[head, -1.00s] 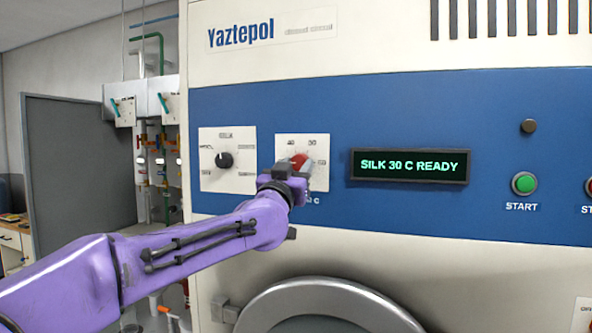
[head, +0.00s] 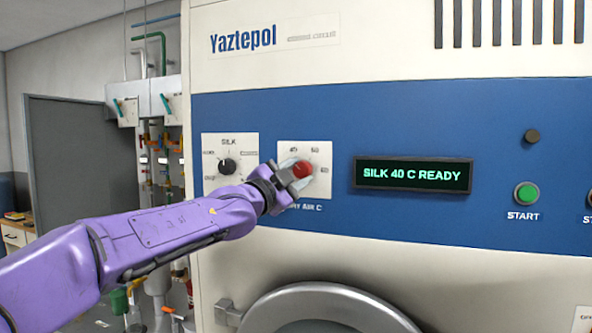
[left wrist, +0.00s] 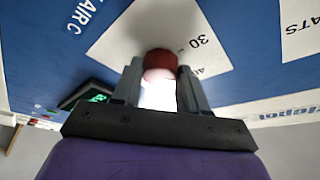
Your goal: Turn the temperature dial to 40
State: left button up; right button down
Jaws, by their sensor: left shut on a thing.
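The red temperature dial (head: 302,169) sits on a white square plate (head: 322,190) on the machine's blue panel, with numbers printed around it. My left gripper (head: 290,176) reaches it from the lower left and is shut on the dial. In the left wrist view the red dial (left wrist: 160,65) sits between the two fingertips, with "30" printed beside it. The display (head: 412,174) reads "SILK 40 C READY". The gripper hides the lower left of the plate. My right gripper is not in view.
A black programme dial (head: 227,166) on its own white plate is left of the temperature dial. A green START button (head: 526,194) is at the right, with a dark round knob (head: 532,136) above it. A round door (head: 330,308) is below.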

pick_arm(q)
jog(key=shift+m+g, duration=0.3)
jog(key=shift+m, duration=0.6)
jog(key=o, duration=1.1)
jog(key=shift+c, duration=0.2)
